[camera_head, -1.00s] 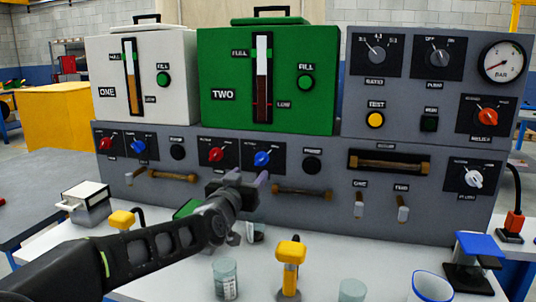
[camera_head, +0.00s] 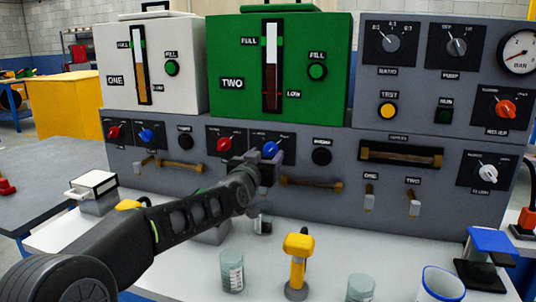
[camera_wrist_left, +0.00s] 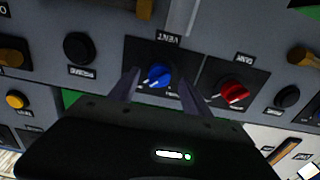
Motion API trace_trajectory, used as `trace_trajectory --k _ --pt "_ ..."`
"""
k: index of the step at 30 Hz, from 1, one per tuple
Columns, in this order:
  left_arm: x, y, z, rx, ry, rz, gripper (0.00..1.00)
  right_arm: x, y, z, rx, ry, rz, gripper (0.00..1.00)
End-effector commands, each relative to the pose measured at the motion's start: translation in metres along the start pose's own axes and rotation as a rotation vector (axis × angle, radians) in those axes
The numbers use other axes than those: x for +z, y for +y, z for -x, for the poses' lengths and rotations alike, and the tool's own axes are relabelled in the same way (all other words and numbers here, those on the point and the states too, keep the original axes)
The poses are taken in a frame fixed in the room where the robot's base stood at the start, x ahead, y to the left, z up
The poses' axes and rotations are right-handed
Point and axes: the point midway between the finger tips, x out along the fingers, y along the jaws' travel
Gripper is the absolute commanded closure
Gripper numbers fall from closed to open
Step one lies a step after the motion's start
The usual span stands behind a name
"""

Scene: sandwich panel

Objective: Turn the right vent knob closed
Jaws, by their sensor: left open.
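The right vent knob (camera_head: 271,149) is blue with a white pointer, on a black plate under the green tank TWO. It also shows in the left wrist view (camera_wrist_left: 157,75), under the label VENT, which appears upside down there. My left gripper (camera_head: 264,158) is just in front of this knob. In the left wrist view the open fingers (camera_wrist_left: 158,84) stand on either side of the blue knob; I cannot tell whether they touch it. My right gripper is not in view.
A red knob (camera_head: 212,146) sits left of the blue one, and a black knob (camera_head: 321,156) right of it. A brown handle (camera_head: 310,183) juts out below. A yellow-topped tool (camera_head: 298,245) and beakers (camera_head: 231,272) stand on the white bench.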

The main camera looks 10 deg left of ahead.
Motion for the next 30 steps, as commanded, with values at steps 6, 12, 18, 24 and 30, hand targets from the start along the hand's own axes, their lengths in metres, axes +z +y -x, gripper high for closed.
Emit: trace_trajectory --k 6,12,18,24,30 --pt "0.0 0.0 -0.02 0.0 0.0 0.001 0.43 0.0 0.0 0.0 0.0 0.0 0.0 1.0" --pt "0.0 0.0 -0.022 0.0 0.0 0.001 0.43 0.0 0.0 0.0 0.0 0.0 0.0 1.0" --pt "0.0 0.0 -0.022 0.001 0.0 0.001 0.52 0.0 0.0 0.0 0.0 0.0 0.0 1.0" --pt "0.0 0.0 -0.022 0.0 0.0 0.0 0.69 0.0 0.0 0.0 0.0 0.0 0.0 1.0" --pt "0.0 0.0 -0.022 0.001 0.0 0.0 0.85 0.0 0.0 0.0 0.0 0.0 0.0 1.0"
